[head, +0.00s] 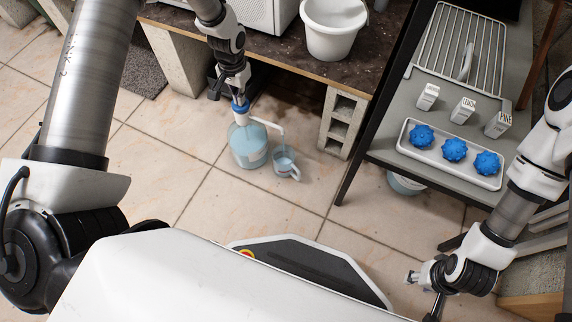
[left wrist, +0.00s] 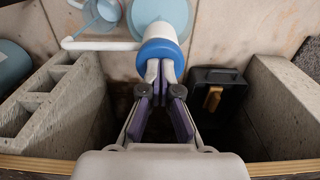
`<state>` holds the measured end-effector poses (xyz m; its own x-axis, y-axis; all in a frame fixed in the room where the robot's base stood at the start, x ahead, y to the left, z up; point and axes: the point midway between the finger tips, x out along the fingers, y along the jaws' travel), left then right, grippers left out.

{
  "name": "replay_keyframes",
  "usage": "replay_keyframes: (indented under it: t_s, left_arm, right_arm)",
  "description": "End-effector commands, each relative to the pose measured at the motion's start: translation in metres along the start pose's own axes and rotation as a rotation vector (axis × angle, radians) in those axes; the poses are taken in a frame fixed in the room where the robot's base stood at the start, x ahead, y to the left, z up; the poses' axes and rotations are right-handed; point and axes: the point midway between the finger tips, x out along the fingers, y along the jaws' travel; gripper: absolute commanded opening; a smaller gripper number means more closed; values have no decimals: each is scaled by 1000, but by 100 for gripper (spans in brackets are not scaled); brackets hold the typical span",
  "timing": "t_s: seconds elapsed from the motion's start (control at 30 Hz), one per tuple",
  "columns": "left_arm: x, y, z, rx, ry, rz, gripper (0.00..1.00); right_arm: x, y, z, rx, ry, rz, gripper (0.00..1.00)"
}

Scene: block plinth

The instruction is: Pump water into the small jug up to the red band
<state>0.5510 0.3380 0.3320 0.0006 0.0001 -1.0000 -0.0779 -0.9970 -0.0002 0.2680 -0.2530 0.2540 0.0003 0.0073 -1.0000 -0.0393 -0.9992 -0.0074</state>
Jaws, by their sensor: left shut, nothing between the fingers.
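A clear water bottle (head: 250,150) with a blue-ringed pump top and a white spout stands on the tiled floor. The small jug (head: 285,164), with a handle, stands to its right under the spout's end. In the left wrist view, the jug (left wrist: 104,12) is partly cut off at the top. My left gripper (left wrist: 161,72) is shut and empty, its fingertips at the blue pump ring (left wrist: 160,52), seemingly touching. My right gripper (head: 424,288) is away at lower right, apparently open and empty.
A dark-topped bench (head: 280,58) on concrete blocks (head: 342,122) rises behind the bottle, with a white bucket (head: 333,28) on it. A shelf at right holds a tray (head: 450,172) of blue spiky balls and small cartons. Floor in front of the jug is clear.

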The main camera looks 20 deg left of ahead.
Motion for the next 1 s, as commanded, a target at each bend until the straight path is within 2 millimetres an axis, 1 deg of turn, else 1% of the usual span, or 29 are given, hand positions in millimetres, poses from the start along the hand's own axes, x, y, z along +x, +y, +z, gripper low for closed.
replay_keyframes:
  t_s: [0.17,0.37,0.9,1.0]
  left_arm:
    - [8,0,0,0,-1,0,0]
    - [5,0,0,0,-1,0,0]
    - [-36,0,0,1,-1,0,0]
    - [-38,0,0,1,-1,0,0]
  right_arm:
    - [4,0,0,0,0,0,40]
    - [1,0,0,0,0,0,40]
    - [-44,0,0,0,0,0,40]
    - [-46,0,1,0,-2,0,40]
